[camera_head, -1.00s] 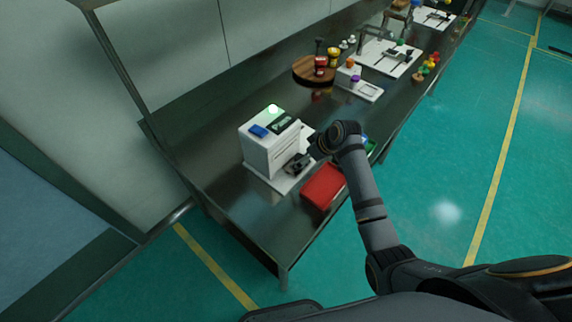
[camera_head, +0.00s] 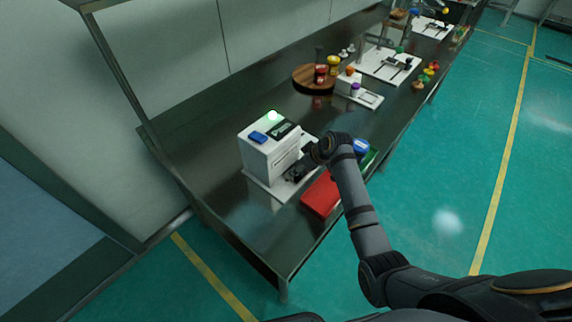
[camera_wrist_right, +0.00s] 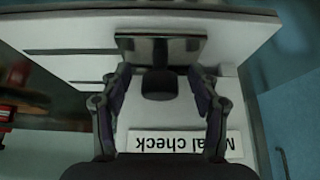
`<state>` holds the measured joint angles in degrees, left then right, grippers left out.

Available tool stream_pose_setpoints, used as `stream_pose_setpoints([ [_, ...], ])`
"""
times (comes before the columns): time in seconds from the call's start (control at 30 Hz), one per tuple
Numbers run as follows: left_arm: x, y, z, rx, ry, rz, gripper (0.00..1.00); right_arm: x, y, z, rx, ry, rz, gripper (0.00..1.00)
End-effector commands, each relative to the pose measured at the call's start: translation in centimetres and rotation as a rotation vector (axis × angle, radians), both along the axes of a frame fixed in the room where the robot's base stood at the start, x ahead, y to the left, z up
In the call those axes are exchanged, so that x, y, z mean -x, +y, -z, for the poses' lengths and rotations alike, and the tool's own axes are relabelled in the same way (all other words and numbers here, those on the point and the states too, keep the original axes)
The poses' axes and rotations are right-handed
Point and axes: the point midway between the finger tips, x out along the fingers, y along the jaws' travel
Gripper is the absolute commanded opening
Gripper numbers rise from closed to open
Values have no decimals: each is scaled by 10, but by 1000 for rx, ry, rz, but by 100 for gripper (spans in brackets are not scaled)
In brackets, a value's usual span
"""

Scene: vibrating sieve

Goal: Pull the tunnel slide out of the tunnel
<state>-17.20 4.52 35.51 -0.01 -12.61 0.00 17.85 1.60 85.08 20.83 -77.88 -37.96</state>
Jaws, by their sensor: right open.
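The tunnel is a white box-shaped machine (camera_head: 262,158) on a white base plate, with a blue block and a green light on top. In the right wrist view a dark slide (camera_wrist_right: 135,48) shows at its white front, with a dark handle (camera_wrist_right: 159,84) reaching toward my gripper. My right gripper (camera_wrist_right: 160,72) is open, one finger on each side of the handle. I see no clear contact. In the head view the gripper (camera_head: 296,173) is low at the machine's right side, and my own arm partly covers it. My left gripper is out of view.
A red tray (camera_head: 321,195) lies beside the base plate at the table's (camera_head: 240,222) front edge. A blue item (camera_head: 361,146) and a green tray lie behind my forearm. A "Metal check" label (camera_wrist_right: 185,143) shows upside down. A round wooden stand (camera_head: 312,78) is farther back.

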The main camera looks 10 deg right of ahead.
Motion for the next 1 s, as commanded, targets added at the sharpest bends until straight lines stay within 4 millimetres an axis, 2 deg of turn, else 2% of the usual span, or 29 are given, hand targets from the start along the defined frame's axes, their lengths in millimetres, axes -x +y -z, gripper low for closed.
stream_pose_setpoints([
  [0.53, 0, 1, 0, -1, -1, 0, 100, -1, -1, 0, 1, -1, 1, 53],
  [1.0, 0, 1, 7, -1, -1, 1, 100, -18, -24, 0, 1, -1, 1, 53],
])
